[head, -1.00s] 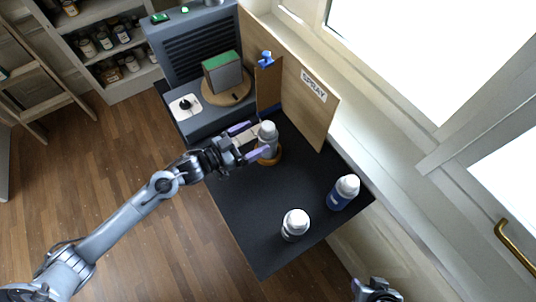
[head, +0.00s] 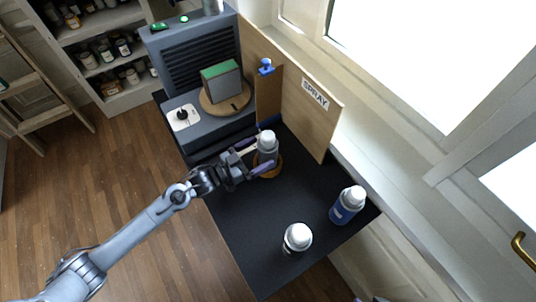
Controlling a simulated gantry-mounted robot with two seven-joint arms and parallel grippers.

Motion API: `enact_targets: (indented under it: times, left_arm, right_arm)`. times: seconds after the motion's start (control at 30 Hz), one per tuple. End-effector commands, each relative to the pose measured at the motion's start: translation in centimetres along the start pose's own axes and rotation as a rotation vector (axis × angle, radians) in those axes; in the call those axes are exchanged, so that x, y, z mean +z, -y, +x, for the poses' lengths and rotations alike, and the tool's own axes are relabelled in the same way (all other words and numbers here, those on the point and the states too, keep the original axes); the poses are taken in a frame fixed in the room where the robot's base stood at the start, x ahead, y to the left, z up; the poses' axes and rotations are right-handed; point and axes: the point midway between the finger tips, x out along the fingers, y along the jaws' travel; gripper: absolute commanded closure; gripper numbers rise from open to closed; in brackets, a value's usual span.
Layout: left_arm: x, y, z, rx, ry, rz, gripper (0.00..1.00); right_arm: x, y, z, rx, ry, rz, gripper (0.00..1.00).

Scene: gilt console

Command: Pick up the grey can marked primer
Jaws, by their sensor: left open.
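A grey can with a pale cap (head: 267,145) stands upright on a round orange-brown base on the black mat. Its label cannot be read in the head view. My left gripper (head: 264,154) is open, with its fingers reaching either side of this can. The lower part of the can is partly hidden by the near finger. A second can with a white cap (head: 298,237) stands near the front edge, its body mostly hidden under the cap. A blue can with a white cap (head: 348,203) stands at the right. My right gripper is not in view.
A wooden board marked SPRAY (head: 315,95) rises behind the cans. A narrower brown panel (head: 268,97) with a blue clip stands close behind the grey can. A green-topped grey block (head: 222,82) sits on a round wooden disc. The black mat (head: 245,215) is clear at front left.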

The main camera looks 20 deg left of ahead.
Motion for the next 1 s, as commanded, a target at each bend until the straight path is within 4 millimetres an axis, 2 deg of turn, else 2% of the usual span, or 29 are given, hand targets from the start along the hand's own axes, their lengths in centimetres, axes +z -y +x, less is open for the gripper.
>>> enact_targets:
  times: [0.17,0.5,0.83,1.0]
  left_arm:
    - [-0.1,0.0,1.2,0.000,-0.002,0.000,0.02]
    - [0.0,0.0,5.4,0.000,-0.001,0.000,0.02]
    - [0.0,0.0,5.9,0.000,0.002,0.000,0.02]
    - [0.0,0.0,5.9,0.000,0.001,0.000,0.26]
  right_arm:
    - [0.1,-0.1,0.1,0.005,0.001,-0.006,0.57]
    - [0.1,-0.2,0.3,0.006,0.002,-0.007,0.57]
    - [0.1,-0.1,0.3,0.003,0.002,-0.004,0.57]
    - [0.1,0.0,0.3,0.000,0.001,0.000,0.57]
